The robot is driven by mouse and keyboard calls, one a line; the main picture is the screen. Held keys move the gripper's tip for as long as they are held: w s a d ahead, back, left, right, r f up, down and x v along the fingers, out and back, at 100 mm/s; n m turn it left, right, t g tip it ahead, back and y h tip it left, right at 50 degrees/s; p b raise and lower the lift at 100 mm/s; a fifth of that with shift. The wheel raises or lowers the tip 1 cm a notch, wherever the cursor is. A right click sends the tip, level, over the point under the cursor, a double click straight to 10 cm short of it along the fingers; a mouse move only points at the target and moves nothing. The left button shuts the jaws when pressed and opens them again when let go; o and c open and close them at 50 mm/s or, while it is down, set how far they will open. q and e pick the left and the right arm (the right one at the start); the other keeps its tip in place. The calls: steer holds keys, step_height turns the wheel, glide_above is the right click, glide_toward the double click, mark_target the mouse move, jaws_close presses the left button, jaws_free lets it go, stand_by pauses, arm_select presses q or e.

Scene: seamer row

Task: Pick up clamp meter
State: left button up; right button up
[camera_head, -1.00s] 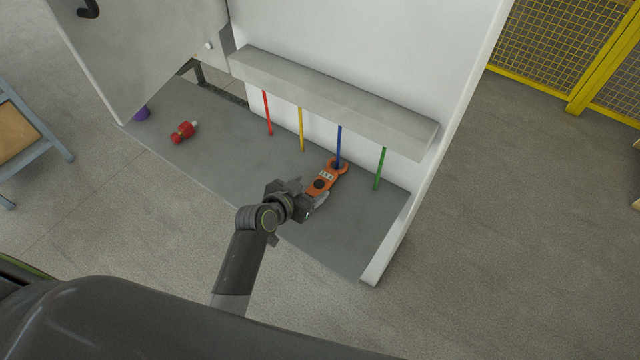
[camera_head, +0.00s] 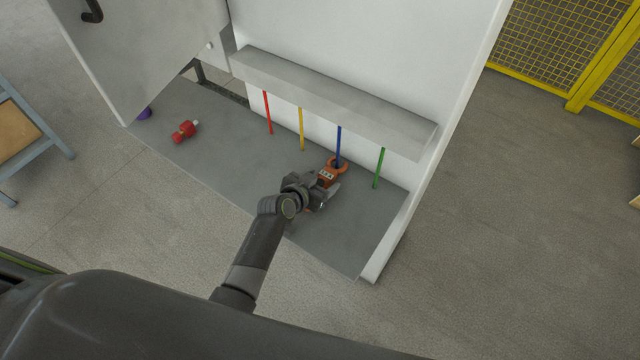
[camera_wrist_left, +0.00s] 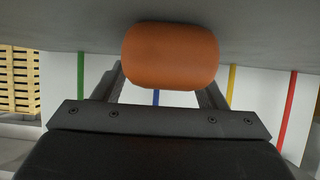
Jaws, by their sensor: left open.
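The clamp meter (camera_head: 328,177) is orange with a dark face and a ring-shaped jaw at its far end. It lies on the grey shelf, with its jaw at the blue rod (camera_head: 339,146); I cannot tell whether the jaw encloses the rod. My left gripper (camera_head: 326,188) is open, with its fingers at the near end of the meter, hiding part of its body. In the left wrist view the meter's rounded orange end (camera_wrist_left: 170,57) sits between the two fingers (camera_wrist_left: 163,88). My right gripper does not show.
Red (camera_head: 267,112), yellow (camera_head: 301,128) and green (camera_head: 379,168) rods hang from a grey ledge (camera_head: 330,100) beside the blue one. A red object (camera_head: 185,131) lies on the grey shelf (camera_head: 225,165) at left. A white panel edge (camera_head: 388,250) bounds the shelf at right.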

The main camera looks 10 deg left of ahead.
arm_select(q)
steer(key=c, duration=1.2)
steer(key=shift+c, duration=0.4)
steer(key=shift+r, duration=0.1)
